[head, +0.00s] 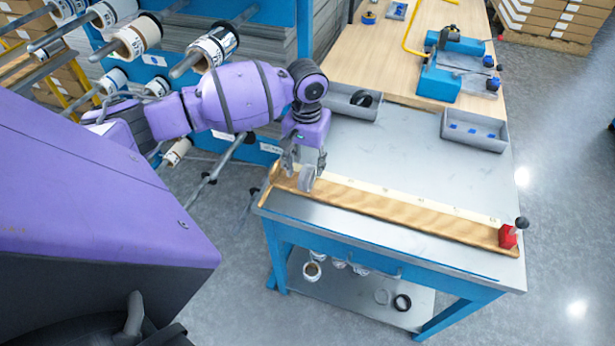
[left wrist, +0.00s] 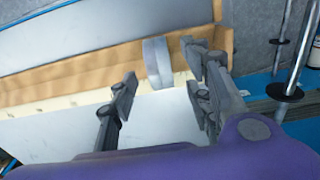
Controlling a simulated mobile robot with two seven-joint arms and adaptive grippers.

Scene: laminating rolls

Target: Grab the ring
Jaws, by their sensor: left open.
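A grey ring (head: 307,179) stands on edge at the left end of a long wooden trough (head: 400,212) on the table. In the left wrist view the grey ring (left wrist: 156,62) stands against the wood, ahead of and between my finger lines, closer to the right finger. My left gripper (head: 303,165) is open and points down over that end of the trough. Its fingers (left wrist: 165,72) are spread, with nothing clasped between them. Whether a finger touches the ring cannot be told. My right gripper is not in view.
A red block with a black knob (head: 508,236) sits at the trough's right end. Grey bins (head: 474,130) stand farther back, one holding a black ring (head: 362,99). Rings (head: 402,302) lie on the lower shelf. A rack of rolls (head: 139,38) stands left. The table's middle is clear.

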